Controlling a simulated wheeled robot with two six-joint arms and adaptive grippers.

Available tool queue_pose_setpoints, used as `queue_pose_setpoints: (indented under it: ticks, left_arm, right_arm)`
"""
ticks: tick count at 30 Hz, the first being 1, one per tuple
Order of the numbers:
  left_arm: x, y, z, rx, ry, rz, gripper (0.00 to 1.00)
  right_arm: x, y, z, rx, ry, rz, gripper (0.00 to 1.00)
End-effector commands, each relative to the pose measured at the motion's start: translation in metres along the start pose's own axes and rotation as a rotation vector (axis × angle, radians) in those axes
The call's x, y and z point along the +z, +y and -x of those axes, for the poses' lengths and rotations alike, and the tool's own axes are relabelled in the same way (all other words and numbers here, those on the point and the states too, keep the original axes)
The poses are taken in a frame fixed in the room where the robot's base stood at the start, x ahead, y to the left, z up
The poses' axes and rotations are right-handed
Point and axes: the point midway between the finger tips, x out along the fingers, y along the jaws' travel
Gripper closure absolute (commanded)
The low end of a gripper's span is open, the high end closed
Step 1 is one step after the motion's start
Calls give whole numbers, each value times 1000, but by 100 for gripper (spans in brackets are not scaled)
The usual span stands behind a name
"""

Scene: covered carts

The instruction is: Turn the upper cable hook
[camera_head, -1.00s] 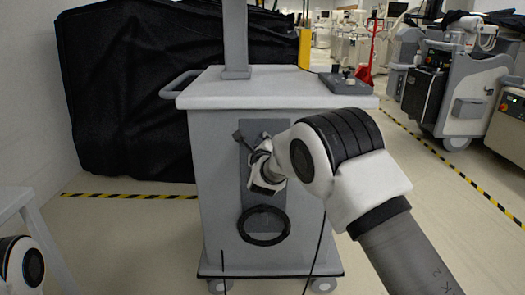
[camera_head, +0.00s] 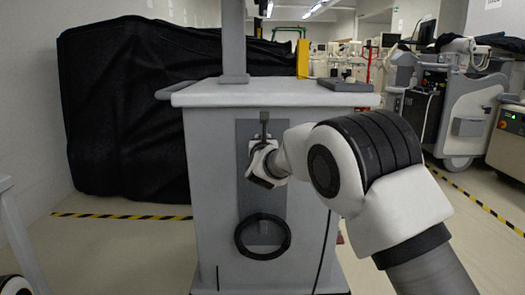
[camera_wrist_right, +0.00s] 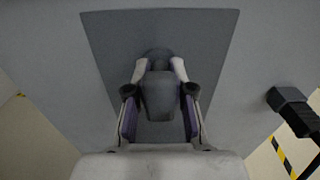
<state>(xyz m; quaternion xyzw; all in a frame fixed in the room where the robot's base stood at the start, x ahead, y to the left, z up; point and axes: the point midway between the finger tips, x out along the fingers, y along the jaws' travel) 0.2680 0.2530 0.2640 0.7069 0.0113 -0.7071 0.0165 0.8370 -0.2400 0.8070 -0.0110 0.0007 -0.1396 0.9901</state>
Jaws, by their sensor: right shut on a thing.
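The upper cable hook (camera_head: 264,119) is on the dark grey panel (camera_head: 247,195) on the front of the grey cart. Its dark arm points straight up above my right gripper (camera_head: 262,164). My right gripper is shut on the hook's base, and its hand hides most of that base in the head view. In the right wrist view, the two fingers of the right gripper (camera_wrist_right: 158,100) sit on both sides of a grey hook part (camera_wrist_right: 159,94), in front of the panel. My left gripper is not in view.
A coiled black cable (camera_head: 262,236) hangs low on the panel. The cart's top (camera_head: 280,94) carries a grey post (camera_head: 233,40). A black-covered bulk (camera_head: 130,110) stands behind to the left, and other machines (camera_head: 455,110) stand at the right.

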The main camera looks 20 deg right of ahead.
Motion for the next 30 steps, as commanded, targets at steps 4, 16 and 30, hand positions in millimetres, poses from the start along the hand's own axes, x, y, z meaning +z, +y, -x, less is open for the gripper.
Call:
queue_pose_setpoints:
  ticks: [4, 16, 30]
  left_arm:
    - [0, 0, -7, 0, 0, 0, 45]
    - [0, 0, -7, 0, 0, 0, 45]
    - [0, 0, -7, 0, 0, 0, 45]
  right_arm:
    - [-7, 0, 0, 1, 11, -28, 100]
    - [-6, 0, 0, 1, 12, -37, 100]
    - [-2, 0, 4, 1, 4, -35, 56]
